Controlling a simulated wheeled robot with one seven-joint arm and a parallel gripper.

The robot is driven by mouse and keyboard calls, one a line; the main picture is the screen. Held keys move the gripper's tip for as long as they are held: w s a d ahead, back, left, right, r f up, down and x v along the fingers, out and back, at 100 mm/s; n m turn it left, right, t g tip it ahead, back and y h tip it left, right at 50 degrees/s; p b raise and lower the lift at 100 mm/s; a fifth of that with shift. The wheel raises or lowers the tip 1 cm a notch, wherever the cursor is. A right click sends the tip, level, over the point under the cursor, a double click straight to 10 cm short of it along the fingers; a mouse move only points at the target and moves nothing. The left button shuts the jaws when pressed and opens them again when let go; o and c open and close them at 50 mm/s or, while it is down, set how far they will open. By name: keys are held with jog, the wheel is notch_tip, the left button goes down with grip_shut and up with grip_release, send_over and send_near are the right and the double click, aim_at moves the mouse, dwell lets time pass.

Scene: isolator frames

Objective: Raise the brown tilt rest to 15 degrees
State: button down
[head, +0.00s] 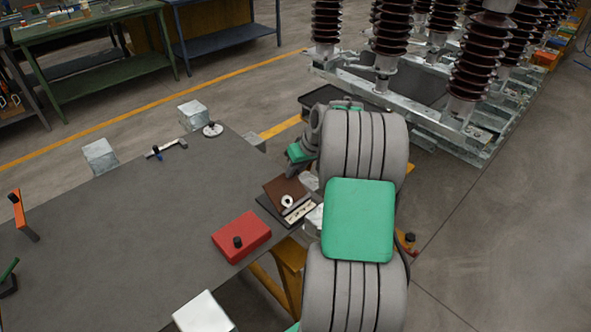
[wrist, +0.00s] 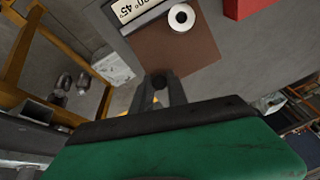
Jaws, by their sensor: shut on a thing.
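The brown tilt rest (head: 277,188) sits on a dark base at the right edge of the grey table, with a white ring (head: 287,201) on it. Its brown plate (wrist: 180,55) fills the upper middle of the wrist view, beside a pale scale strip (wrist: 133,10) with angle figures, of which 45° reads. My gripper (head: 290,174) is at the plate's far edge in the head view. In the wrist view my gripper (wrist: 158,86) is shut on a small dark knob (wrist: 159,80) at the plate's edge. The plate's exact angle cannot be read.
A red block (head: 241,237) with a black knob stands close to the rest; it also shows in the wrist view (wrist: 246,7). A blue-handled clamp (head: 167,149) and a round disc (head: 212,129) lie farther back. The table's middle is clear. Insulator stacks (head: 392,40) stand behind my arm.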

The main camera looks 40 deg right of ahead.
dwell(0.6)
jog(key=shift+w+g+p, duration=0.3)
jog(key=shift+p, duration=0.05)
jog(key=w+g, duration=0.1)
jog(key=w+f+g+p, duration=0.1)
jog(key=shift+w+a+f+g, duration=0.1)
jog(key=shift+a+f+g, duration=0.1)
jog(key=shift+f+g, duration=0.15)
jog(key=shift+w+f+g, duration=0.2)
jog(key=shift+f+g, duration=0.05)
jog(key=shift+w+a+f, duration=0.1)
jog(key=shift+w+f, duration=0.1)
jog(key=shift+f, duration=0.25)
jog(key=shift+w+f+h, duration=0.15)
jog(key=shift+w+h, duration=0.1)
jog(key=shift+h, duration=0.05)
jog(key=c, duration=1.3)
grip_release()
